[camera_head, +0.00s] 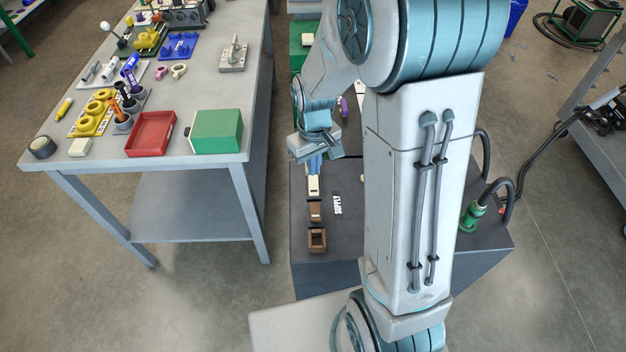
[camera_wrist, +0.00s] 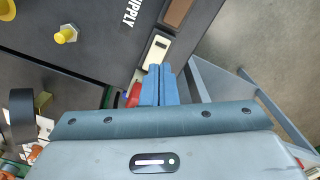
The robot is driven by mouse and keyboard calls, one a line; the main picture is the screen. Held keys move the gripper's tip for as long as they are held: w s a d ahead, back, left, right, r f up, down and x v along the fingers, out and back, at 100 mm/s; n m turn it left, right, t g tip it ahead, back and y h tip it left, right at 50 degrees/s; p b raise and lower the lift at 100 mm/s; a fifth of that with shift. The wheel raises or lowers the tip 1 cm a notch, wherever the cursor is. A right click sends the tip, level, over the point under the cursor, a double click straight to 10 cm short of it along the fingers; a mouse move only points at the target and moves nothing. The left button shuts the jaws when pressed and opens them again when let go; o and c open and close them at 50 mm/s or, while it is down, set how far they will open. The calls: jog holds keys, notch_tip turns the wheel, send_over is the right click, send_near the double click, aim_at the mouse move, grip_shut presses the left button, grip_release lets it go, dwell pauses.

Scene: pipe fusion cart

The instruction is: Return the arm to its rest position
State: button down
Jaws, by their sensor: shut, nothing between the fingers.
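My gripper (camera_head: 315,165) is at the left edge of the dark cart, pointing down above a white block with a dark slot (camera_head: 313,185). In the wrist view my gripper's blue fingers (camera_wrist: 159,85) are together, with nothing seen between them. The white block (camera_wrist: 157,48) shows just beyond the fingertips there; I cannot tell how high the tips are above it. My arm reaches forward and bends down over the cart, hiding much of the cart's middle.
The dark cart top (camera_head: 340,262) carries brown blocks (camera_head: 317,239) and a SUPPLY label. A green fitting with a hose (camera_head: 472,216) stands at its right. A grey workbench (camera_head: 200,168) at left holds a red tray (camera_head: 151,134), a green box (camera_head: 217,131) and tools. Floor lies between bench and cart.

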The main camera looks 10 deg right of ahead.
dwell(0.4)
jog(key=s+d+r+m+t, duration=0.1)
jog(key=s+r+m+t, duration=0.2)
jog(key=s+r, duration=1)
jog(key=shift+s+d+r+m, duration=0.35)
jog(key=shift+s+d+m, duration=0.05)
jog(key=shift+s, duration=0.65)
